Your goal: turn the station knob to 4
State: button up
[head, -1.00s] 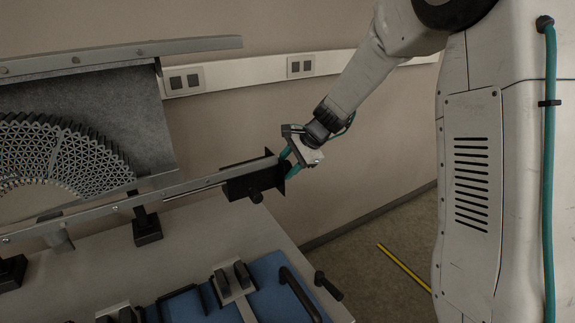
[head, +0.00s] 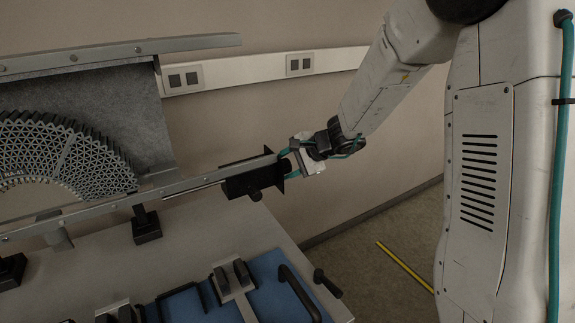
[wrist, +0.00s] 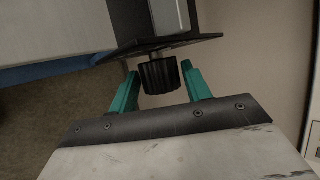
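The station knob (wrist: 160,75) is a black ribbed knob on a dark square plate (wrist: 158,47) in the wrist view. In the head view the plate (head: 286,167) is at the end of the black block (head: 254,178) on the metal rail, and my gripper hides the knob. My gripper (wrist: 159,78) has its two green fingers apart, one on each side of the knob, with a visible gap at least on the left. In the head view my gripper (head: 290,163) is at the right of the plate. No number or pointer on the knob is readable.
The rail (head: 95,210) carries a curved lattice specimen (head: 60,155) above the table (head: 200,235). A blue case (head: 270,285) with black handles lies at the front of the table. The floor right of the table is clear except for a yellow strip (head: 405,268).

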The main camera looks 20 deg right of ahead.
jog(key=shift+o, duration=0.9)
jog(key=v, duration=0.8)
jog(key=shift+w, duration=0.1)
dwell(1.9)
